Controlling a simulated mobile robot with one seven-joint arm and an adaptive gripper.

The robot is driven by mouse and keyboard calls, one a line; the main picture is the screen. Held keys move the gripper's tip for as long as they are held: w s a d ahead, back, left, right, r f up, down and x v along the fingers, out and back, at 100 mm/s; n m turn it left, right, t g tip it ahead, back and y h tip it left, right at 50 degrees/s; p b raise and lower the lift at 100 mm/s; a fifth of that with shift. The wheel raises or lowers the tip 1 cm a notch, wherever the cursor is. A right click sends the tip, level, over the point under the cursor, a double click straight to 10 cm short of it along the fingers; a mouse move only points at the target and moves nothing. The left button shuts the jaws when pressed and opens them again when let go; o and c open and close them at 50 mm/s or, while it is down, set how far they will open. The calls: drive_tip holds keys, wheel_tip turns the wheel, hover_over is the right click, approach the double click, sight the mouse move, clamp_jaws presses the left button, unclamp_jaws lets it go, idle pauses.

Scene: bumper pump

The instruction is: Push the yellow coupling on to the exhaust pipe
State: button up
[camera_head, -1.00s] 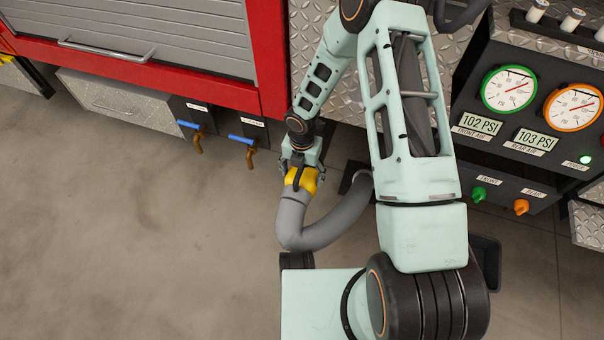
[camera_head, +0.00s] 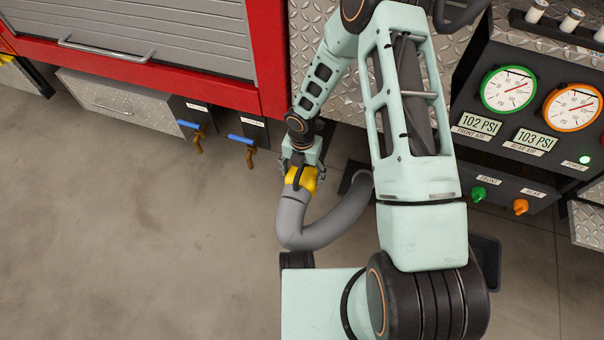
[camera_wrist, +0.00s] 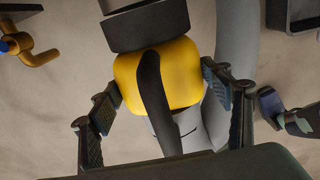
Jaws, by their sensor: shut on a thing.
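The yellow coupling (camera_head: 301,179) sits at the end of a thick grey hose (camera_head: 322,232), below the truck's side in the head view. My gripper (camera_head: 302,164) is shut on it. In the wrist view the coupling (camera_wrist: 183,72) lies between my two fingers (camera_wrist: 160,84), with a curved black handle (camera_wrist: 154,95) across it. A dark cylindrical piece (camera_wrist: 147,27) meets the coupling's far end. I cannot tell whether this is the exhaust pipe or a collar, nor how far the coupling sits on it. In the head view my arm and gripper hide that end.
Two blue-handled brass valves (camera_head: 248,141) stick out left of my gripper. A red-framed roller shutter (camera_head: 150,35) is above them. The gauge panel (camera_head: 520,115) stands at the right. The concrete floor (camera_head: 130,240) at the left is clear.

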drive_tip(key=shift+w+d+r, duration=0.1)
drive_tip(key=shift+w+d, duration=0.05)
drive_tip(key=shift+w, duration=0.3)
drive_tip(key=o, duration=2)
drive_tip(key=shift+s, duration=0.1)
wheel_tip(320, 180, up, 11)
drive_tip(key=shift+r, duration=0.5)
